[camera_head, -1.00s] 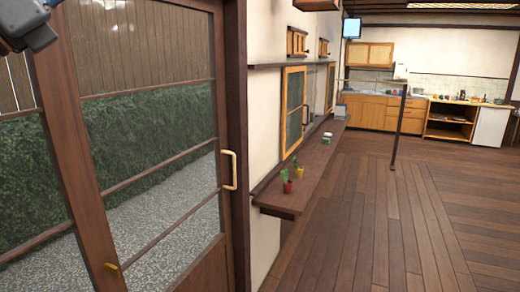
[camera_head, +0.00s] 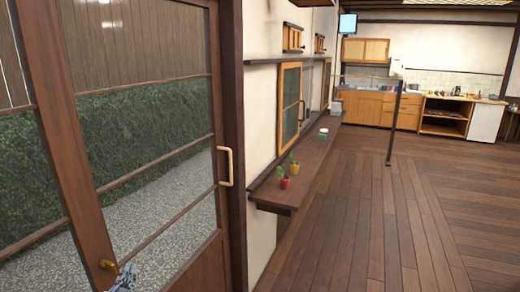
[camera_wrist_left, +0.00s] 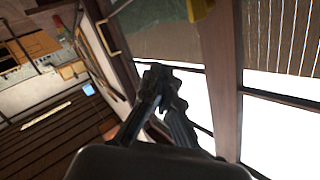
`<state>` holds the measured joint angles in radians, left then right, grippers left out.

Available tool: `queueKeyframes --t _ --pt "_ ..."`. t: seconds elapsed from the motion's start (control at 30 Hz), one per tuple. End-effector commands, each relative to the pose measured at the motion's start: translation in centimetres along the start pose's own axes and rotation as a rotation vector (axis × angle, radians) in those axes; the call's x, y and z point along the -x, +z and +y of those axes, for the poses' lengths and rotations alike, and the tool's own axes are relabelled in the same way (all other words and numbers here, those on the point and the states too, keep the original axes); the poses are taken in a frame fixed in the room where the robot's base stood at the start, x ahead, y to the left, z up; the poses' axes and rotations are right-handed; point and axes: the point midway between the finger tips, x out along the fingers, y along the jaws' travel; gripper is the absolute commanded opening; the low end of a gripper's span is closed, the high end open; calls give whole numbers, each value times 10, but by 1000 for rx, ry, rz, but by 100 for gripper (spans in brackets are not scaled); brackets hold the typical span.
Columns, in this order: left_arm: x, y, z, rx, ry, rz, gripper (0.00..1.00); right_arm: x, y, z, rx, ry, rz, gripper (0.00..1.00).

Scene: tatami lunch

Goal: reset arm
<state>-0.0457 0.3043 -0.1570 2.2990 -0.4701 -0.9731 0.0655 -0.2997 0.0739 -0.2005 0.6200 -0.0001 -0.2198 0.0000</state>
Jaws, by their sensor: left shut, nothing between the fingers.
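My left gripper (camera_head: 122,279) shows small at the bottom edge of the head view, in front of the glazed sliding door and just below a brass door pull (camera_head: 109,266). I cannot tell whether it touches the door. In the left wrist view its fingers (camera_wrist_left: 163,72) are together with nothing between them, and the view is strongly tilted. The door's other handle (camera_head: 225,167) is to the right of the gripper and higher; it also shows in the left wrist view (camera_wrist_left: 111,36). My right gripper is in neither view.
A wooden wall shelf (camera_head: 292,185) holds small potted plants (camera_head: 284,182) and a green-and-white cup (camera_head: 323,134). A thin dark post (camera_head: 394,124) stands on the floor. Kitchen cabinets (camera_head: 375,108) line the back. The wooden floor (camera_head: 350,235) between is clear.

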Motion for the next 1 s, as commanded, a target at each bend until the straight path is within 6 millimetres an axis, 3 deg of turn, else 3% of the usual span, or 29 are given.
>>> queueKeyframes --t 0.03,0.1,0.23,0.4,0.63,0.67,0.7,1.0 --pt "15 34 21 32 67 -106 0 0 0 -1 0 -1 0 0" --pt "38 74 48 71 156 -247 0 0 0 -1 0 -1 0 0" --pt "91 134 89 125 307 -480 0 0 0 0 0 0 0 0" --pt "156 180 123 168 461 -704 0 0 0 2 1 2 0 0" --pt "239 215 152 204 635 -942 0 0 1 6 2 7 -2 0" --pt "245 219 155 205 649 -963 0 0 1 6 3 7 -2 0" --pt "235 228 163 200 644 -960 0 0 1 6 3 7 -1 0" --pt "210 300 219 186 655 -991 0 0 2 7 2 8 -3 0"
